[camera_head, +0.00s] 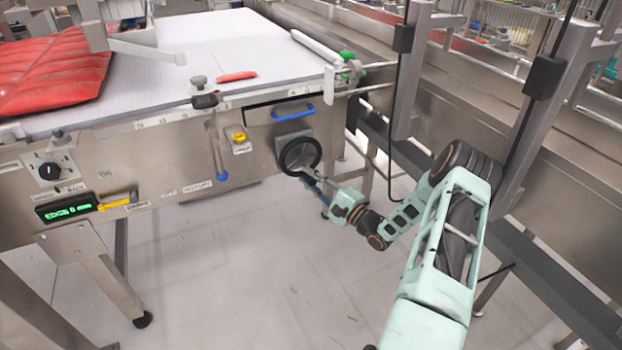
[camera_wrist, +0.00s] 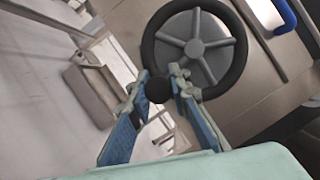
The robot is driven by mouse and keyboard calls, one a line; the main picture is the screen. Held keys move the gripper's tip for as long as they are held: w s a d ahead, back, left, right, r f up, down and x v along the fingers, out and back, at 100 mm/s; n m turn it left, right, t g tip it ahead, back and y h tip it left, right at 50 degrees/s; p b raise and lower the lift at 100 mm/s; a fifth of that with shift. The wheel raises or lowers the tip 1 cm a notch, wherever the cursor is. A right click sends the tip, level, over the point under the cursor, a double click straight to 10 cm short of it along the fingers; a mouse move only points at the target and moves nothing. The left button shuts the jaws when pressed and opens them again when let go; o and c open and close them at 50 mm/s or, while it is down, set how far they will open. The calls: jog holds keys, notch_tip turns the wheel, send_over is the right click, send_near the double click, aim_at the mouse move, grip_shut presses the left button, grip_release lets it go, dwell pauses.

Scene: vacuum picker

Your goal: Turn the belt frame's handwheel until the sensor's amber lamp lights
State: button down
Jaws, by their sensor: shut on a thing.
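The handwheel (camera_head: 299,156) is a black-rimmed wheel with a grey spoked centre on the side of the belt frame (camera_head: 258,165). In the wrist view the handwheel (camera_wrist: 195,47) fills the upper middle, with a round black knob (camera_wrist: 158,90) at its lower left rim. My gripper (camera_head: 307,177) reaches the wheel's lower edge. In the wrist view its blue-padded fingers (camera_wrist: 159,84) stand on both sides of the knob and are shut on it. A display box (camera_head: 65,208) with green "EDGE" lettering is on the frame at left. I cannot make out which part is the amber lamp.
A blue handle (camera_head: 293,112) is above the wheel, and a blue-tipped lever (camera_head: 221,172) hangs to its left. Red packs (camera_head: 55,70) lie on the white belt (camera_head: 190,55). A steel conveyor (camera_head: 570,150) stands at right. Open floor (camera_head: 240,270) is below.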

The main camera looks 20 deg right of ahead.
jog(key=m, duration=0.1)
jog(key=a+m+t+b, duration=0.1)
jog(key=m, duration=0.1)
jog(key=shift+h, duration=0.3)
jog(key=shift+a+r+m+t+h+b, duration=0.1)
jog(key=shift+a+m+t+h+b, duration=0.2)
jog(key=shift+m, duration=0.55)
jog(key=shift+a+r+m+t+h+b, duration=0.1)
jog(key=shift+a+m+t+b, duration=0.3)
jog(key=shift+m, duration=0.45)
jog(key=c, duration=1.9)
grip_release()
jog(key=shift+w, duration=0.1)
jog(key=shift+o, duration=0.3)
jog(key=shift+a, duration=0.1)
jog(key=shift+f, duration=0.1)
